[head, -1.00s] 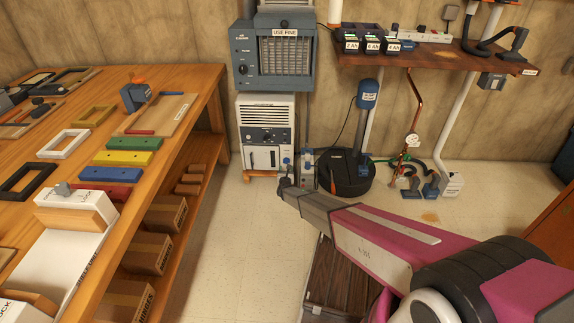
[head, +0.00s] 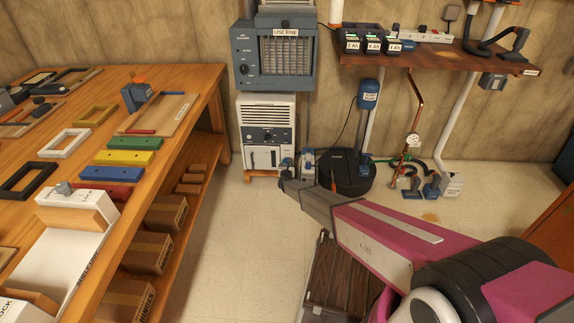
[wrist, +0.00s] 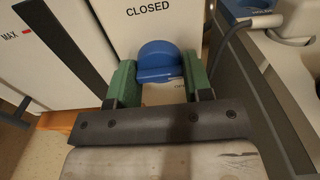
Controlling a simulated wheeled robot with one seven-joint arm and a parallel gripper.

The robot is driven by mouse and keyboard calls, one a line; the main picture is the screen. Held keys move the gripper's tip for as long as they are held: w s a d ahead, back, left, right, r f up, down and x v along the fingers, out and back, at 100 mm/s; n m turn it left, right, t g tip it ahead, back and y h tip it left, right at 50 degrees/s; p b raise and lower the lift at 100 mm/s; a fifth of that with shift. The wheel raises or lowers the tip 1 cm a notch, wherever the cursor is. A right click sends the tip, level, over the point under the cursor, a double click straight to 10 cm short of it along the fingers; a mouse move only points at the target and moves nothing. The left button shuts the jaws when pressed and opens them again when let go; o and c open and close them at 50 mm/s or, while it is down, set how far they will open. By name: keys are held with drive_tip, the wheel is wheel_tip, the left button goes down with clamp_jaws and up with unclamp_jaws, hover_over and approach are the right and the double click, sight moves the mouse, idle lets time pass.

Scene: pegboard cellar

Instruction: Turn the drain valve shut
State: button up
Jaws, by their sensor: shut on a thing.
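The drain valve is a blue knob (wrist: 159,55) with a rounded top and a flat grip bar, on a white plate (wrist: 135,28) marked CLOSED above it. Another label below the knob is mostly hidden and unreadable. My gripper (wrist: 158,80) has its two green finger pads on either side of the knob and is shut on it. In the head view my gripper (head: 284,180) reaches to the lower right front of the white dehumidifier unit (head: 266,112). The knob is too small there to read its angle.
A white panel marked MAX (wrist: 40,50) is left of the valve, and a blue-capped part (wrist: 247,10) is close on its right. A black round tub (head: 350,175) stands right of the unit. A workbench (head: 200,110) runs along the left, with open floor between.

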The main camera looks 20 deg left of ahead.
drive_tip(key=n, duration=0.8)
drive_tip(key=shift+d+n, duration=0.1)
drive_tip(key=shift+n, duration=0.2)
drive_tip(key=n, duration=0.4)
drive_tip(key=shift+r+n, duration=0.1)
drive_tip(key=shift+n, duration=0.2)
drive_tip(key=n, duration=0.4)
drive_tip(key=shift+n, duration=0.3)
drive_tip(key=o, duration=0.6)
drive_tip(key=shift+o, duration=0.2)
